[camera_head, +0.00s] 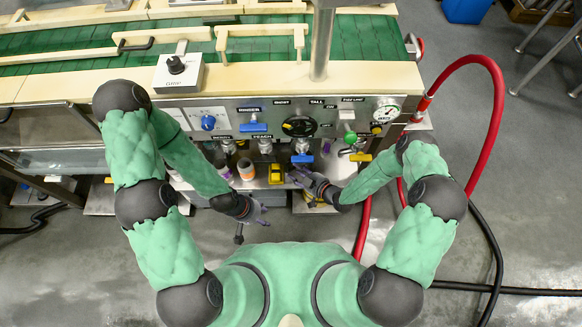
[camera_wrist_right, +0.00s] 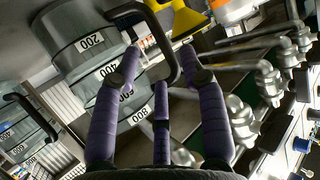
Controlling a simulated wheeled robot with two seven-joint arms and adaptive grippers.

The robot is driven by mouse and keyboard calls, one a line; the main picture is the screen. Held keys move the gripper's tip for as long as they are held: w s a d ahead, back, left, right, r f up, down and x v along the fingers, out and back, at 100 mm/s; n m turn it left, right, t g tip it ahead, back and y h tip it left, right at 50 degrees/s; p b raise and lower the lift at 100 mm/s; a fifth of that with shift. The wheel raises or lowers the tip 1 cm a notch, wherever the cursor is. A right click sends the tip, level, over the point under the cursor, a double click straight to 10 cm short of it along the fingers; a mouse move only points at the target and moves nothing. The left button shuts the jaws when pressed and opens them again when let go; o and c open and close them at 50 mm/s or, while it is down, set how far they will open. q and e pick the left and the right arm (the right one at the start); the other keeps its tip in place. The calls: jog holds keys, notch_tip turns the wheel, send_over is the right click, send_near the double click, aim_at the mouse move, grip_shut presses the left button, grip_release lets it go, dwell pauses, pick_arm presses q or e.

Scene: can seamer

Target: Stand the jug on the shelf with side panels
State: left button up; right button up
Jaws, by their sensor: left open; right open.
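In the right wrist view a grey vessel (camera_wrist_right: 80,32) with number labels and a black loop handle (camera_wrist_right: 172,62) fits the jug. My right gripper (camera_wrist_right: 160,75) is open with purple fingers, and the handle shows between its fingertips. Whether they touch is unclear. In the head view my right gripper (camera_head: 298,179) is at the front of the machine, below the valves, and the jug is not clear there. My left gripper (camera_head: 262,214) is open and empty, lower and to the left. I cannot pick out the shelf with side panels for certain.
A second grey shape with a black handle (camera_wrist_right: 30,110) shows at left in the wrist view. Orange cups (camera_head: 246,168) and a yellow item (camera_head: 275,174) stand on a ledge under the valve panel (camera_head: 270,118). A red hose (camera_head: 497,100) loops at right.

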jog(key=s+d+r+m+g+h, duration=0.2)
jog(key=s+m+g, duration=0.1)
jog(key=s, duration=0.3)
jog(key=s+d+r+m+g+h+p, duration=0.1)
jog(key=s+d+r+m+g, duration=0.1)
jog(key=s, duration=0.4)
jog(key=s+d+r+m+g+h, duration=0.2)
jog(key=s+r+m+g, duration=0.2)
jog(key=s+m, duration=0.2)
jog(key=shift+s+r+m+h+p, duration=0.15)
jog(key=shift+s+m+h+p, duration=0.2)
jog(key=shift+s, duration=0.15)
notch_tip(320, 180, up, 3)
jog(key=p, duration=0.2)
jog(key=shift+p, duration=0.35)
